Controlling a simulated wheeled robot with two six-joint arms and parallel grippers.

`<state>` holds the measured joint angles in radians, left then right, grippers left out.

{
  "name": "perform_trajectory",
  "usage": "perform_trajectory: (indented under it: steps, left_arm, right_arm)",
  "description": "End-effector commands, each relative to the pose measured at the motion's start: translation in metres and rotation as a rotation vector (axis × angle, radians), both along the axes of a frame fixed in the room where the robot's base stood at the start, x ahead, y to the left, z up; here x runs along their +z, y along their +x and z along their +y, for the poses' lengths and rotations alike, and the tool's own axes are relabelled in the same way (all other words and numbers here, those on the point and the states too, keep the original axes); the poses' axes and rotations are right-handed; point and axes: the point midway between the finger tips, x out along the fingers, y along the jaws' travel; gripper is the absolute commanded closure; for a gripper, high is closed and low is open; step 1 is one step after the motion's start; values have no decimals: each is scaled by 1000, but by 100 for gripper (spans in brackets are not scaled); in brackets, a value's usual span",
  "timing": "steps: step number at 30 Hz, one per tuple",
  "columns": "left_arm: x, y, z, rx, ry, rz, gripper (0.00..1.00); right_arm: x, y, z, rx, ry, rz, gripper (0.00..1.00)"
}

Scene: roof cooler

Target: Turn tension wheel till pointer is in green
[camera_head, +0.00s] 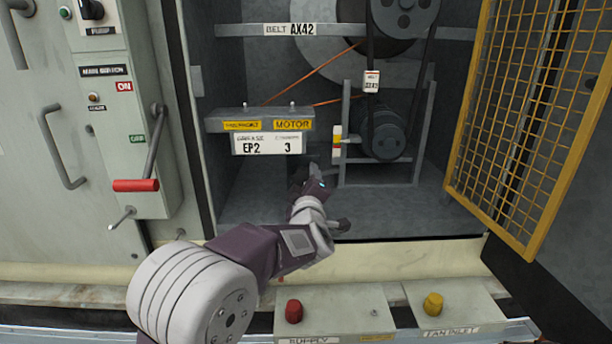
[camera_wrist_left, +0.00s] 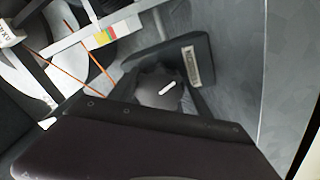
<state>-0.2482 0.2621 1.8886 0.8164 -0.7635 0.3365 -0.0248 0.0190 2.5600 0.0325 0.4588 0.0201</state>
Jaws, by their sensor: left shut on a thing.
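My left gripper (camera_head: 314,175) reaches into the open cabinet, low beneath the motor plate and left of the motor stand. It is shut on the tension wheel, which the arm and gripper mostly hide in the head view. In the left wrist view a dark round wheel (camera_wrist_left: 150,90) with a white mark shows just beyond my dark gripper body (camera_wrist_left: 130,130). The tension scale (camera_head: 337,143), with red, yellow and green bands, stands at the left of the motor stand. It also shows in the left wrist view (camera_wrist_left: 104,37). The pointer's exact band is too small to tell. My right gripper is out of view.
A motor (camera_head: 384,132) with belts sits on a grey stand. A labelled grey beam (camera_head: 258,120) hangs above my gripper. A yellow mesh door (camera_head: 530,110) stands open at right. A red-handled lever (camera_head: 136,186) sticks out at left. Button boxes (camera_head: 335,312) line the front.

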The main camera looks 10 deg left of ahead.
Motion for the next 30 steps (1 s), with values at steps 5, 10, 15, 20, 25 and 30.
perform_trajectory:
  steps: [5,10,15,20,25,30]
  left_arm:
    - [0,0,0,0,67,21,84]
    - [-1,0,0,0,103,31,84]
    - [-1,0,0,0,116,35,84]
    - [-2,0,0,0,117,35,84]
    - [-2,0,0,0,116,35,84]
    - [-1,0,0,0,115,34,24]
  right_arm:
    - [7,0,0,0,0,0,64]
    - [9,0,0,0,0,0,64]
    - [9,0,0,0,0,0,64]
    - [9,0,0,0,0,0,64]
    - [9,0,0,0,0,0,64]
    - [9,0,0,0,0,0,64]
